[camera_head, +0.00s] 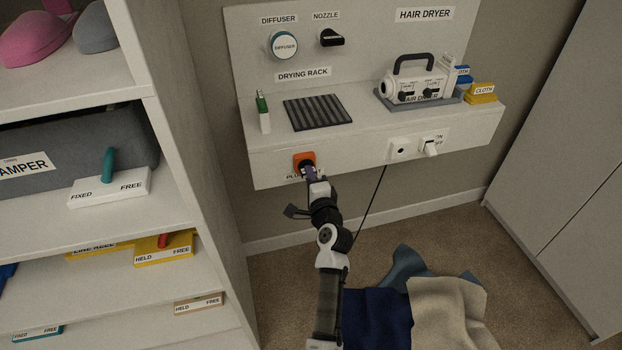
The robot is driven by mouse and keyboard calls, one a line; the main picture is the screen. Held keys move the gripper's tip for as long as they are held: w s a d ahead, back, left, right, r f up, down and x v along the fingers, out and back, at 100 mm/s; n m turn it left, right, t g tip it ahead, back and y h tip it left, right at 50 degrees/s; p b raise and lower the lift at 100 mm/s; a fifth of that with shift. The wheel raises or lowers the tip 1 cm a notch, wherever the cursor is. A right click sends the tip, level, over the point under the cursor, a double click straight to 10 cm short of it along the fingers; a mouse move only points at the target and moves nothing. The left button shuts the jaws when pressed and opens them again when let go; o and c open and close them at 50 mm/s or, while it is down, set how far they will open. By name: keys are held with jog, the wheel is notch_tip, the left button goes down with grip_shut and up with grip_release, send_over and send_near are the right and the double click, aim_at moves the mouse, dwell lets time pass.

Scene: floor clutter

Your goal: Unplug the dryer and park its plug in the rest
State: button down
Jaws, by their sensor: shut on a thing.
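The hair dryer (425,80), white with a dark handle, sits in a grey tray (465,97) on the wall shelf. The orange plug rest (311,156) is on the shelf's front face at the left, above a partly covered label. My gripper (309,168) is at the rest, shut on the dark plug (303,161), which is mostly hidden by the jaws. The plug appears to be at or in the rest's opening; how deep I cannot tell. The white wall socket (400,149) at the right shows an open hole with nothing in it. A black cord (374,199) hangs below the shelf.
A white switch (430,147) marked ON/OFF is beside the socket. A white shelving unit (185,150) is close at left. Cloths (445,310) lie on the floor.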

jog(key=c, duration=1.4)
grip_release()
jog(key=shift+o, duration=0.2)
jog(key=b+v, duration=0.3)
jog(key=v, duration=1)
jog(key=shift+s+b, duration=0.3)
jog(key=shift+b, duration=0.1)
jog(key=shift+d, duration=0.15)
